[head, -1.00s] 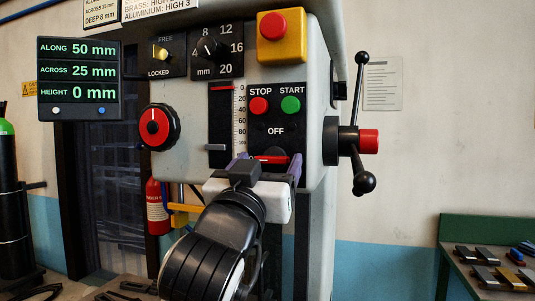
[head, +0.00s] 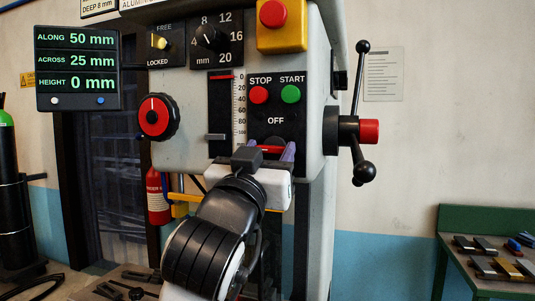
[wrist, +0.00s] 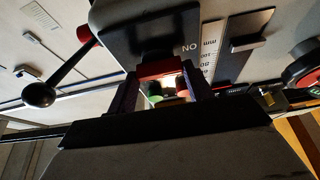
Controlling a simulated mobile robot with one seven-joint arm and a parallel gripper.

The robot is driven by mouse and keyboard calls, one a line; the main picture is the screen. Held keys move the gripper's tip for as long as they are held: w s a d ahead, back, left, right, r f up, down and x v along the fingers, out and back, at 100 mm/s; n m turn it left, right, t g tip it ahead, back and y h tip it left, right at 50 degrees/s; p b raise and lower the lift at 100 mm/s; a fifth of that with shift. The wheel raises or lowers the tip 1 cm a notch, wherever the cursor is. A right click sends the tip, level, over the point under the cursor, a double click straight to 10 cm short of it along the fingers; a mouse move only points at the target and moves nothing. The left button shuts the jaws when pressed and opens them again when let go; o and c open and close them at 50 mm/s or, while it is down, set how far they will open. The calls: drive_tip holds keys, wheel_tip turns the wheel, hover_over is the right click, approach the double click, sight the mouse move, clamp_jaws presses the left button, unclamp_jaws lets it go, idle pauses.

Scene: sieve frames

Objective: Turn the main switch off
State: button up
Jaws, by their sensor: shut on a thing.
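The main switch (head: 271,149) is a red handle at the bottom of the black button panel, below the word OFF. In the wrist view its red handle (wrist: 160,69) spans between my two purple fingers, beside an upside-down ON label. My gripper (head: 269,154) is shut on the handle, with one finger at each end; the wrist view also shows my gripper (wrist: 160,84). The gripper's body hides the panel below the handle in the head view.
The red STOP button (head: 258,94) and green START button (head: 291,94) sit just above. A depth scale (head: 220,105) and red-faced knob (head: 154,116) are left. A feed lever (head: 361,131) sticks out at right. A yellow emergency-stop box (head: 279,30) is above.

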drive_tip(key=shift+m, duration=0.3)
drive_tip(key=m+h, duration=0.1)
drive_tip(key=m, duration=0.1)
drive_tip(key=m+g+h+b, duration=0.1)
drive_tip(key=m, duration=0.2)
drive_tip(key=shift+a+m+g+h, duration=0.1)
drive_tip(key=shift+m+g+h, duration=0.2)
drive_tip(key=m+g+h, duration=0.1)
drive_tip(key=m, duration=0.2)
drive_tip(key=m+g, duration=0.1)
drive_tip(key=m, duration=0.2)
drive_tip(key=shift+r+h+b, duration=0.1)
drive_tip(key=shift+h+b, duration=0.2)
drive_tip(key=shift+h, duration=0.1)
drive_tip(key=m+g, duration=0.1)
drive_tip(key=m, duration=0.1)
drive_tip(key=m+g, duration=0.1)
drive_tip(key=m, duration=0.2)
drive_tip(key=shift+r+g+h, duration=0.1)
drive_tip(key=shift+g+h, duration=0.2)
drive_tip(key=m+g+p, duration=0.1)
drive_tip(key=m, duration=0.3)
drive_tip(key=shift+m, duration=0.3)
drive_tip(key=shift+y, duration=0.4)
drive_tip(key=o, duration=1)
drive_tip(key=shift+a, duration=0.1)
